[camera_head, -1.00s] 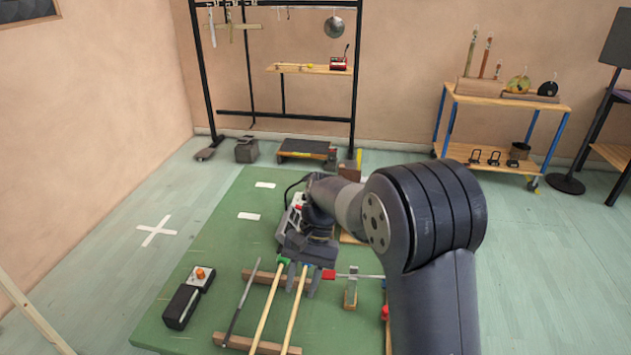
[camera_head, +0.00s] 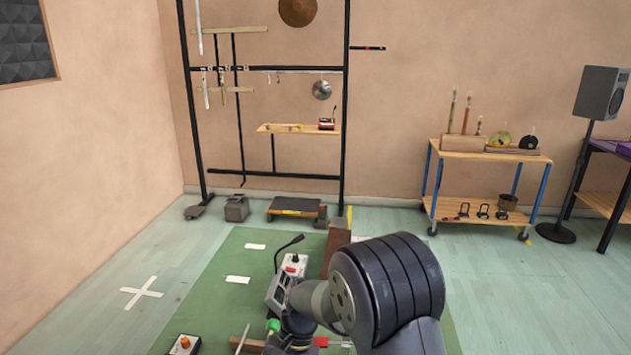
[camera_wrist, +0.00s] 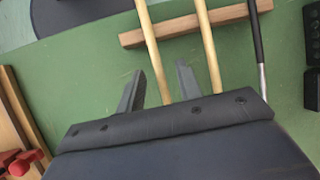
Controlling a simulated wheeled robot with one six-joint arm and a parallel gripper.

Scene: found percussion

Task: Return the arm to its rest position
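My arm rises from the bottom right of the head view, with its large dark joint over the green table. My gripper (camera_wrist: 158,85) shows in the wrist view with its two grey fingers apart and nothing between them that I can see held. Two wooden sticks (camera_wrist: 151,38) lie below and beyond the fingers. In the head view the fingertips are hidden by my arm and the bottom edge.
The green table (camera_head: 240,262) carries a grey box with a red button (camera_head: 292,268), a black box with an orange knob (camera_head: 184,345) and a wooden rest (camera_wrist: 185,25). Behind stand a black rack (camera_head: 345,120) and a wooden trolley (camera_head: 485,152).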

